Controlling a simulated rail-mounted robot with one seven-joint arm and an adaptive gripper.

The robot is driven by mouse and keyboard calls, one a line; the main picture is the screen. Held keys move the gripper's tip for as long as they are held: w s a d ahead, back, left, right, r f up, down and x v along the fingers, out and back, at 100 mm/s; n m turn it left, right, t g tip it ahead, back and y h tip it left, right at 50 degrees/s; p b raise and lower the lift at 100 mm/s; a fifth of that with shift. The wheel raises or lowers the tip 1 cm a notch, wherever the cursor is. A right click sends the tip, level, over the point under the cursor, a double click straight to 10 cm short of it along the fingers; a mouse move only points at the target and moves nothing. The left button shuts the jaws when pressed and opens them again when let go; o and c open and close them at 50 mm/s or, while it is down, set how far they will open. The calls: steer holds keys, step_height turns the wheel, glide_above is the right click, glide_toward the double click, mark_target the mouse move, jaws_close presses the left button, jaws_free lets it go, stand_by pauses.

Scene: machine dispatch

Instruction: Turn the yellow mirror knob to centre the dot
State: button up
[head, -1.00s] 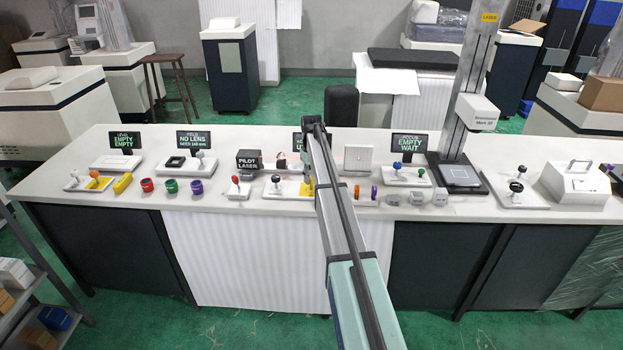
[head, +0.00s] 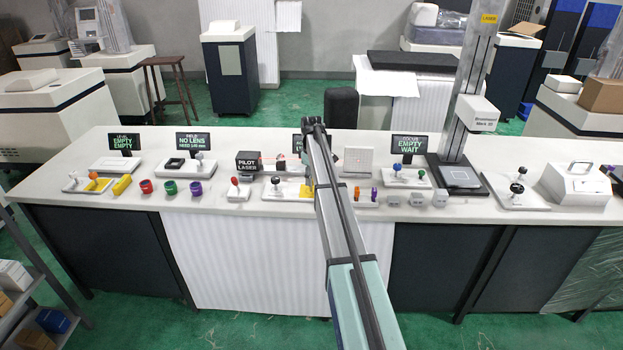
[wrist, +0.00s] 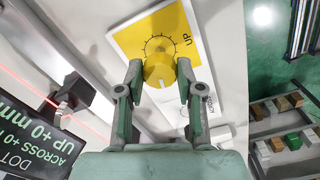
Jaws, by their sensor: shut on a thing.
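The yellow mirror knob (wrist: 158,70) sits on a yellow plate (wrist: 130,40) marked "UP", with a ring of tick marks. Its white pointer line shows on the side toward my gripper. My gripper (wrist: 160,72) is shut on the knob, one finger on each side. A dark display (wrist: 35,145) at the lower left of the wrist view reads "DOT", "ACROSS +0" and "UP +0 mm", partly cut off. In the head view my arm hides the gripper and knob; part of the yellow plate (head: 305,191) shows beside it. A white target panel (head: 357,160) stands right of the arm; no dot is discernible on it.
Coloured knobs and small stations crowd the bench (head: 240,213) on both sides.

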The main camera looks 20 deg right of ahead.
steer(key=o, duration=1.1)
steer(key=shift+o, duration=0.2)
step_height(320, 180, up, 12)
